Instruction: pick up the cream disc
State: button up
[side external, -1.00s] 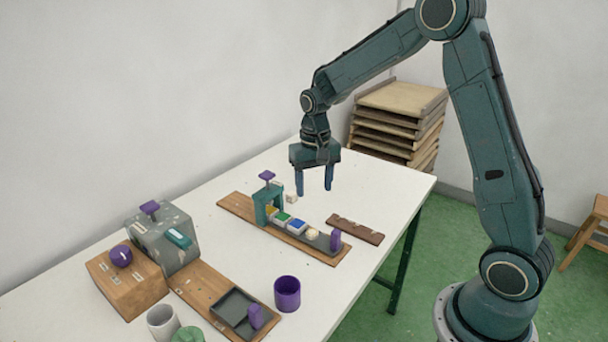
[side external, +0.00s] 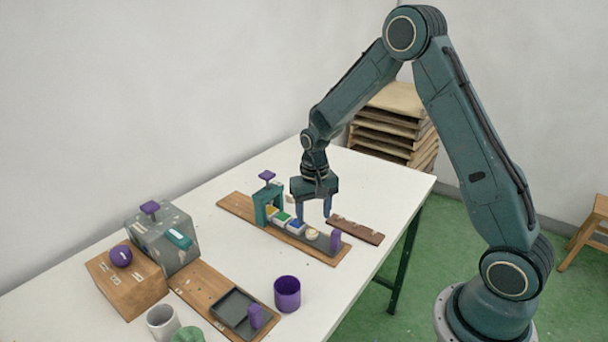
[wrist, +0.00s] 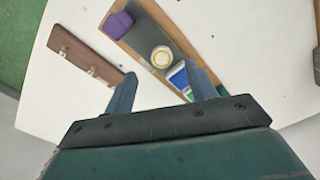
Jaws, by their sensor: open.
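The cream disc (side external: 312,233) lies at the near end of a row of colour blocks on the grey strip of a wooden board. In the wrist view the cream disc (wrist: 161,57) looks round, with a tan ring on its top, and sits just beyond my fingertips. My gripper (side external: 313,214) is open and points down just above the row. The blue block (wrist: 181,76) lies beside the disc, partly behind the right finger.
A purple upright tab (side external: 335,240) stands at the board's end, near the disc. A teal arch (side external: 266,203) with a purple knob stands over the other end. A brown pegged strip (side external: 356,231) lies to the right. A purple cup (side external: 287,294) and a grey machine (side external: 165,235) stand nearer.

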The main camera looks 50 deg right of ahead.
aim_at(312, 232)
jog(key=shift+w+f, duration=0.15)
jog(key=shift+f, duration=2.45)
jog(key=c, duration=1.1)
